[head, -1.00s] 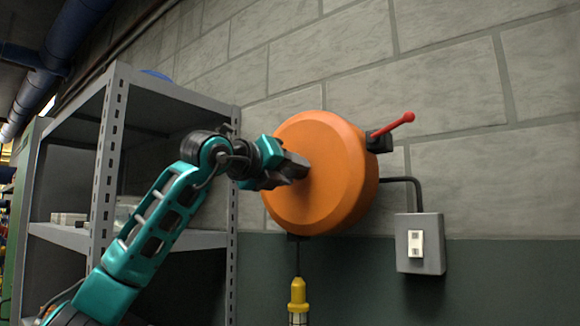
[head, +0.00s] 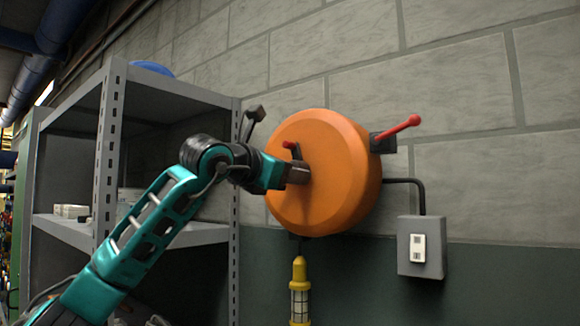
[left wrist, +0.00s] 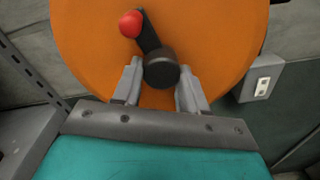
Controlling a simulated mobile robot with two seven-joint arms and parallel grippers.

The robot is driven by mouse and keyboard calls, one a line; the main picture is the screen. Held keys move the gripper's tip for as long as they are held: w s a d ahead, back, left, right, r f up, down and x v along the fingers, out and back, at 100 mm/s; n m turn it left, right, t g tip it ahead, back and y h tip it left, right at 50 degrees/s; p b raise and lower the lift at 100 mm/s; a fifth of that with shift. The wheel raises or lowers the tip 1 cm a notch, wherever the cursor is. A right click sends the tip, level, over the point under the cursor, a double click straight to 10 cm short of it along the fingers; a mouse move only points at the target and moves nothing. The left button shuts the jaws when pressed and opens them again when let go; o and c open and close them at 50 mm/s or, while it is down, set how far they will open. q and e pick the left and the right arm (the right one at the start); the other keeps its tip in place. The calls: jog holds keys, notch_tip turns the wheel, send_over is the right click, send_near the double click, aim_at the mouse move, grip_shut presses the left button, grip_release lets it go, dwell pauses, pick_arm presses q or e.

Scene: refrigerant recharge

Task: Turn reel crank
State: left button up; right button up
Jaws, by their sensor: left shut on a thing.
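The orange reel (head: 335,200) is mounted on the wall, and its face fills much of the left wrist view (left wrist: 85,45). Its crank has a dark arm (left wrist: 148,33), a red knob (left wrist: 131,23) and a dark round hub (left wrist: 161,68). The knob also shows small in the head view (head: 289,145), above my gripper, and points up and left in the wrist view. My left gripper (head: 298,173) is at the reel's face, with one finger on each side of the hub, shut on the crank there. The fingertips are partly hidden in the head view. My right gripper is out of view.
A red lever (head: 400,128) sticks out at the reel's upper right. A yellow caged lamp (head: 299,290) hangs below it. A grey outlet box (head: 409,263) is at right, joined by a black cable. A grey metal shelf (head: 110,150) stands close behind my left arm.

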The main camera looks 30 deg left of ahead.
pick_arm(q)
jog(key=shift+s+a+r+m+p, duration=0.15)
jog(key=shift+m+p, duration=0.1)
jog(key=shift+m, duration=0.5)
jog(key=shift+w+d+r+m+p, duration=0.1)
jog(key=shift+r+m+p, duration=0.15)
jog(key=shift+m, duration=0.45)
jog(key=shift+s+a+r+m+p, duration=0.1)
jog(key=shift+m+p, duration=0.15)
jog(key=shift+m, duration=0.5)
jog(key=o, duration=0.9)
jog(key=shift+d+f, duration=0.1)
jog(key=shift+d, duration=0.1)
jog(key=shift+o, duration=0.7)
jog(key=shift+f, duration=0.15)
